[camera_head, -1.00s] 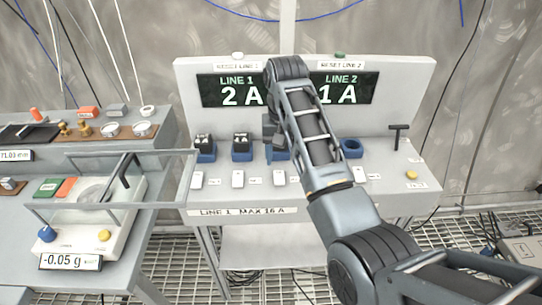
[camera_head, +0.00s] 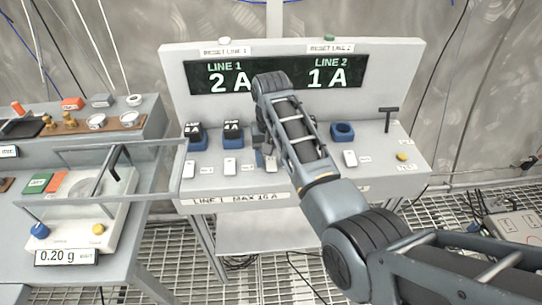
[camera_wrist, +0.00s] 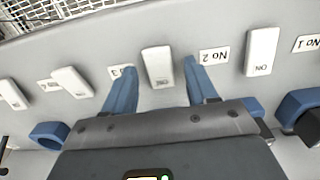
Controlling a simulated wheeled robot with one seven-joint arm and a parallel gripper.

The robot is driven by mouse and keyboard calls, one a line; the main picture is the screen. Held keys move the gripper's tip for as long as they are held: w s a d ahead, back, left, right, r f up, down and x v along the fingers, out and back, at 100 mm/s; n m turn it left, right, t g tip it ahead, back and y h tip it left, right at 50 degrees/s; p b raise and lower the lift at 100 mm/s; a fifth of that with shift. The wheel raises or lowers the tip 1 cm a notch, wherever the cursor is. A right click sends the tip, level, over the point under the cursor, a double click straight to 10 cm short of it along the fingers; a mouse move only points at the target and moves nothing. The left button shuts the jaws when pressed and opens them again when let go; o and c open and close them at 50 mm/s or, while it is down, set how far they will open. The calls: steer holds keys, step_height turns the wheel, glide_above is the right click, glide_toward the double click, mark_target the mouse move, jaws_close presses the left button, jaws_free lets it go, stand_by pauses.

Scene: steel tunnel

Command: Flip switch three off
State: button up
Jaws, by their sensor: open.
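Switch three (camera_wrist: 158,67) is a white rocker on the grey panel. In the wrist view it stands between the two blue fingertips of my gripper (camera_wrist: 159,78), with the partly hidden number label (camera_wrist: 122,71) beside it. It bears an upside-down marking that looks like ON. My gripper is open, with a finger on either side of the switch. I cannot tell whether either finger touches it. In the head view my gripper (camera_head: 264,150) hangs over the middle of the panel and partly covers this switch.
Switch two (camera_wrist: 263,52) stands close to one finger. Blue sockets, some with black plugs (camera_head: 233,129), line the panel behind the switches. The display (camera_head: 230,78) reads LINE 1 2 A and LINE 2 1 A. A scale (camera_head: 75,215) stands left, and a T-handle (camera_head: 388,115) right.

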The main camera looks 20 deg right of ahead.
mark_target(272, 169)
steer(key=c, duration=1.1)
steer(key=shift+o, duration=0.2)
steer(key=shift+s+a+t+h, duration=0.1)
steer(key=shift+s+t+h, duration=0.1)
steer(key=shift+t, duration=0.35)
steer(key=shift+s+a+t+h, duration=0.1)
steer(key=shift+s+t+h, duration=0.1)
steer(key=shift+t, duration=0.35)
steer(key=o, duration=1.1)
steer(key=shift+c, duration=0.2)
steer(key=shift+b+v, duration=0.45)
steer(key=shift+v, duration=3.45)
